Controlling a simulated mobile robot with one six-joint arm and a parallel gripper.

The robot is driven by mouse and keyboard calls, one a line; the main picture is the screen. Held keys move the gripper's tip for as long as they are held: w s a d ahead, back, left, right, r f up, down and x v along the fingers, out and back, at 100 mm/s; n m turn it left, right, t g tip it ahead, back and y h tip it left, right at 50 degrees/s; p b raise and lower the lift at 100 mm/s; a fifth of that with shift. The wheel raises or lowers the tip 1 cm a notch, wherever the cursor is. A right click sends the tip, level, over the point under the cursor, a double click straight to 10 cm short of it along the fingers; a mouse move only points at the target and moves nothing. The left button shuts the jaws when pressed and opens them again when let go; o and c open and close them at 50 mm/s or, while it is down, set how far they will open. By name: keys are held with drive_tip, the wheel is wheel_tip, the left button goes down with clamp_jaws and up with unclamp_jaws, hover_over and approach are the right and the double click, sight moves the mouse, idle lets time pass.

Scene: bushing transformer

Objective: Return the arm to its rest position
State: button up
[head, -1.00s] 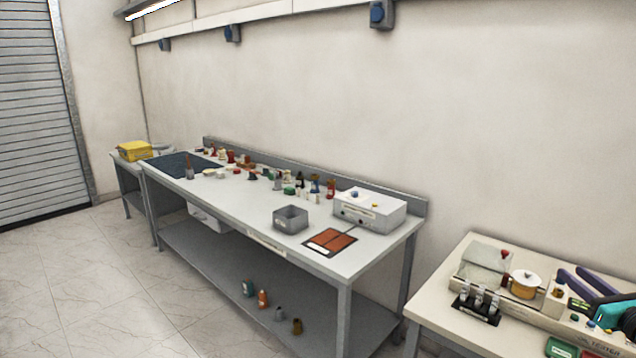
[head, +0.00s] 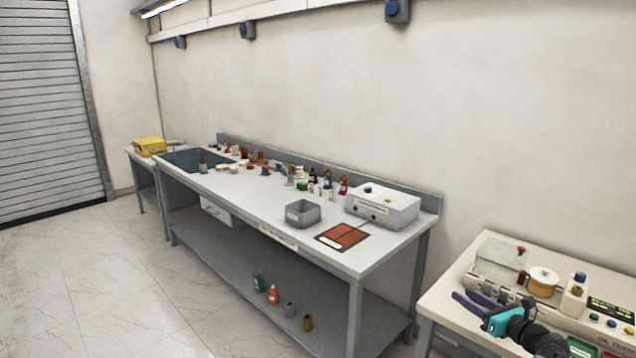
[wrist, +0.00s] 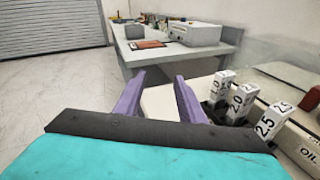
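My gripper (head: 477,301) is at the lower right in the head view, over the front left part of the cream table. Its two purple fingers (wrist: 158,97) stand apart in the wrist view, with nothing between them. Beneath and beyond the fingers show the cream table top and, farther off, the grey workbench. The rest of my arm is mostly outside the head view.
Close to the fingers' right stand white blocks labelled 2.0 and 2.5 (wrist: 266,124). The oil tester (head: 590,318) and a yellow-orange pot (head: 542,282) are on the cream table. The long workbench (head: 250,211) holds a grey bin (head: 303,213) and many small parts. Floor at left is clear.

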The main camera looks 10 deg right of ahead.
drive_tip(key=w+a+f+n+g+y+b, duration=0.1)
drive_tip(key=w+a+f+n+g+y, duration=0.15)
drive_tip(key=a+f, duration=1.05)
drive_tip(key=s+a+f+n+g+y+b, duration=0.15)
drive_tip(key=s+a+f+n+g, duration=0.3)
drive_tip(key=a+f, duration=0.8)
drive_tip(key=s+a+f+n+g+y+b, duration=0.1)
drive_tip(key=s+a+f+n+g+b, duration=0.25)
drive_tip(key=a+f, duration=0.9)
drive_tip(key=s+a+f+n+g+h, duration=0.1)
drive_tip(key=s+a+f+n+g, duration=0.4)
drive_tip(key=s, duration=0.5)
drive_tip(key=s+a+f+n+g+h, duration=0.25)
drive_tip(key=s+a+f+n, duration=0.2)
drive_tip(key=s+f, duration=0.4)
drive_tip(key=s+d+f+n+g+h, duration=0.2)
drive_tip(key=s+d+n+h, duration=0.3)
drive_tip(key=s+d+n, duration=0.4)
drive_tip(key=shift+s+d+f+n+g+h, duration=0.3)
drive_tip(key=shift+s+n+g, duration=0.4)
drive_tip(key=shift+s+n, duration=1.65)
drive_tip(key=shift+w+r+n, duration=0.1)
drive_tip(key=shift+w+n, duration=0.45)
